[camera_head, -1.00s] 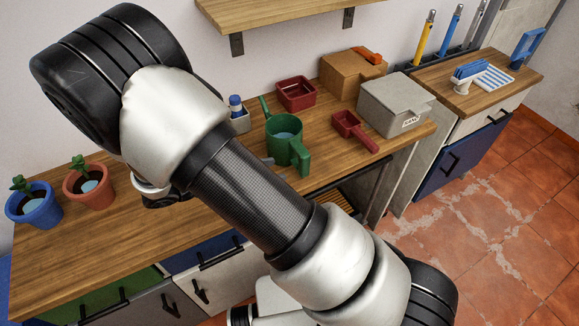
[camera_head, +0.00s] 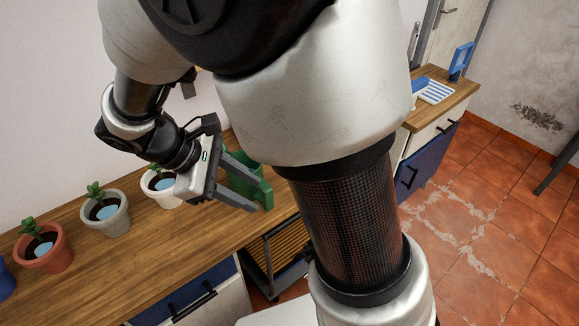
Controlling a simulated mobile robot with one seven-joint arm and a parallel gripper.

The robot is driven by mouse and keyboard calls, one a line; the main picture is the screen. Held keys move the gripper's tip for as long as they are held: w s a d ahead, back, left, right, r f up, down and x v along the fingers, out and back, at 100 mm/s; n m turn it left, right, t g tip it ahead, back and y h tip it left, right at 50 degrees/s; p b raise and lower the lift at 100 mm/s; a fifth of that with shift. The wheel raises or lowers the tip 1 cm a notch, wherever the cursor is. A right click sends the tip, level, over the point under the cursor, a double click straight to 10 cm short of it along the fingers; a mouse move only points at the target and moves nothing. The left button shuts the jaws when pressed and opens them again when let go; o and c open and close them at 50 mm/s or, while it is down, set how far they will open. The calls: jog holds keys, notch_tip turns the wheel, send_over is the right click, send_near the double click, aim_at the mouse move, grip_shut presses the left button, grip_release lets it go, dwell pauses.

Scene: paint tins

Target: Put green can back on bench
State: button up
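The wooden bench (camera_head: 130,262) runs from lower left toward the right.
Potted plants line the bench's left part: a terracotta pot (camera_head: 45,258), a grey-white pot (camera_head: 107,220) and a white pot (camera_head: 165,195) near my gripper.

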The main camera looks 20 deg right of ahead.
jog(key=s+d+r+m+t+y+p, duration=0.2)
jog(key=s+r+m, duration=0.1)
jog(key=r, duration=0.3)
jog(key=s+d+r+m+t+y+p, duration=0.1)
jog(key=s+d+r+m+y+p, duration=0.1)
jog(key=r+m, duration=0.3)
jog(key=s+d+r+m+t+y+p, duration=0.2)
jog(key=s+r+m+y+p, duration=0.1)
jog(key=r, duration=0.6)
jog(key=shift+s+r+m+t+p, duration=0.15)
jog(key=shift+s+m+t+p, duration=0.15)
jog(key=shift+s+m+p, duration=0.45)
jog(key=shift+w+d, duration=0.1)
jog(key=shift+w, duration=0.1)
